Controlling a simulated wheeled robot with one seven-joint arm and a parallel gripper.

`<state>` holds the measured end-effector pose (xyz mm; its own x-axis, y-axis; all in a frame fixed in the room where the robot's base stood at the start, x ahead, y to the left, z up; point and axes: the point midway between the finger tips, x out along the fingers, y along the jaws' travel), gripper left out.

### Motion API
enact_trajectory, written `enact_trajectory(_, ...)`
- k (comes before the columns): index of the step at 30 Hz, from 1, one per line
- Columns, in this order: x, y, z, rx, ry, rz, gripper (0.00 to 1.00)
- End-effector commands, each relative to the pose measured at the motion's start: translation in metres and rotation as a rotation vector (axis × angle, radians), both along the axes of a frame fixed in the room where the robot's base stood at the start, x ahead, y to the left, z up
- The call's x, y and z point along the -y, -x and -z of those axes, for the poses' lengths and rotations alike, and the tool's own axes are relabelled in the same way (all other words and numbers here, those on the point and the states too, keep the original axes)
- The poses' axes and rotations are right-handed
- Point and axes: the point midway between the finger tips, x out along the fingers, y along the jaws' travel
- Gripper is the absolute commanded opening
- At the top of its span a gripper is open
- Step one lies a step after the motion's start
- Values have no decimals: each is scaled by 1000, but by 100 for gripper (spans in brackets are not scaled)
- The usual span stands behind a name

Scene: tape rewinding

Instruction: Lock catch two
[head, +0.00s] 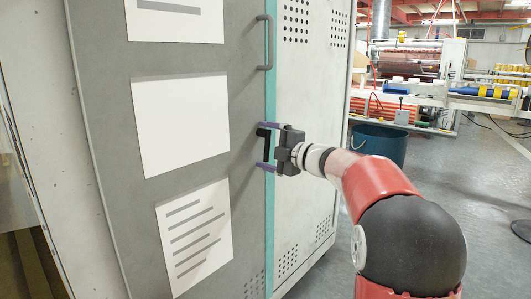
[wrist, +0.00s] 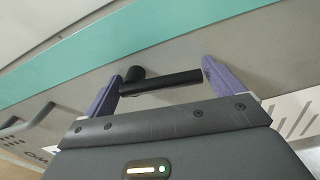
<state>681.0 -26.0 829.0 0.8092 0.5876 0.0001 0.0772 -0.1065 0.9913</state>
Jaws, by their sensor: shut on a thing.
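A black lever catch (head: 267,143) sits on the grey cabinet door (head: 245,100), close to the teal edge strip. My gripper (head: 261,145) is at the door with one purple finger above the catch and one below. In the wrist view the catch (wrist: 165,82) shows as a round hub with a bar, lying lengthwise between the two finger tips of my gripper (wrist: 165,72). The fingers are well apart and shut on the two ends of the catch. The bar runs roughly along the teal strip. Its mount is partly hidden.
A grey door handle (head: 267,42) is above the catch; it also shows in the wrist view (wrist: 30,122). Paper sheets (head: 180,122) are on the door. A dark teal bin (head: 380,143) and machinery (head: 430,75) stand behind at right. Open floor lies at right.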

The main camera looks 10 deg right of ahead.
Motion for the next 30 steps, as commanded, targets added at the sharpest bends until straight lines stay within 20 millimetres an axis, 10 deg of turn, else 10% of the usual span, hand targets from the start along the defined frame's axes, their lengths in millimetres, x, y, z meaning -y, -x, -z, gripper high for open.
enact_trajectory(26,3,-3,1,87,123,-1,52)
enact_trajectory(27,3,-3,1,87,122,-1,98)
enact_trajectory(30,4,-3,1,87,121,-1,100)
